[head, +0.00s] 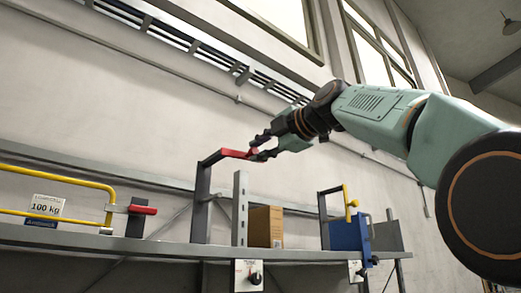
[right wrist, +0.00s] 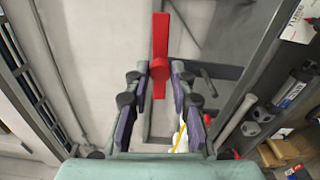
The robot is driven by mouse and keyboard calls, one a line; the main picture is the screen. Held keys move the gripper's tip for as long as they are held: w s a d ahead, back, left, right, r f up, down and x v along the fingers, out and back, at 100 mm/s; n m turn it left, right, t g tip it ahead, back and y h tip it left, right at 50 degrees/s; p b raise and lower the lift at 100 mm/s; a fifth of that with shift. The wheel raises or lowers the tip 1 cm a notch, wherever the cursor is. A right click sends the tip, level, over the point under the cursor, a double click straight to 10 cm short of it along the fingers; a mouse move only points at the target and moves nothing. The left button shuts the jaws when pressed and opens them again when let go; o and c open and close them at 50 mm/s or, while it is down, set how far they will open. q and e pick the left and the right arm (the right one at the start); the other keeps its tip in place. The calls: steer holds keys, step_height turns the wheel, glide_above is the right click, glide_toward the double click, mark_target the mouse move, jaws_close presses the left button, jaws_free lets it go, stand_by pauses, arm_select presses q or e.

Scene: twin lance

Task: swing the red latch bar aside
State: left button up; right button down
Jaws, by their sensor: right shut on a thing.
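The red latch bar (head: 229,154) sits at the top of a dark grey upright frame (head: 201,203) in the head view. My right gripper (head: 258,148) comes in from the right and is shut on the bar near its right end. In the right wrist view the red bar (right wrist: 160,42) runs lengthwise between the two fingers of my right gripper (right wrist: 160,70), one finger on each side. Part of the bar is hidden by the fingers in the head view. My left gripper is in neither view.
A grey shelf (head: 165,246) runs below. A grey post (head: 240,207), a cardboard box (head: 266,227) and a blue bin (head: 349,234) stand to the right of the frame.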

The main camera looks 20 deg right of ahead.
steer(key=shift+r, duration=0.15)
steer(key=c, duration=1.5)
jaws_free()
steer(key=shift+c, duration=0.2)
steer(key=o, duration=0.4)
steer(key=shift+w, duration=0.1)
